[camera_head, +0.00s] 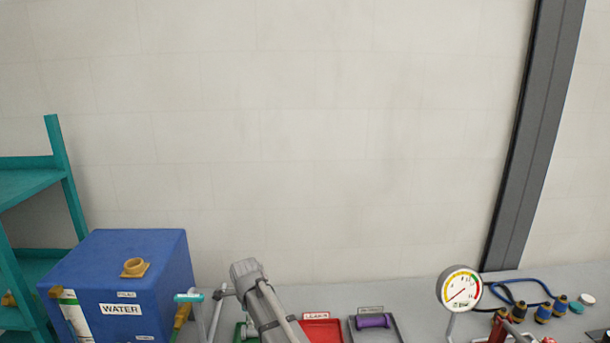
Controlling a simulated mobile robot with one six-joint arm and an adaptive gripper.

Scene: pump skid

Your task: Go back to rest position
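A grey jointed part of my arm rises from the bottom edge, left of the middle, in the head view. Its upper end stands in front of the wall's foot and the skid top. My gripper's fingers do not show in this view, so whether it holds anything cannot be seen.
A blue water tank (90,270) and teal shelf (62,185) stand left. Right of my arm are a red tray (323,330), a dark tray (396,333) with a purple cylinder (373,321), and a gauge (460,289). Several fittings and a blue hose (520,281) lie far right.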

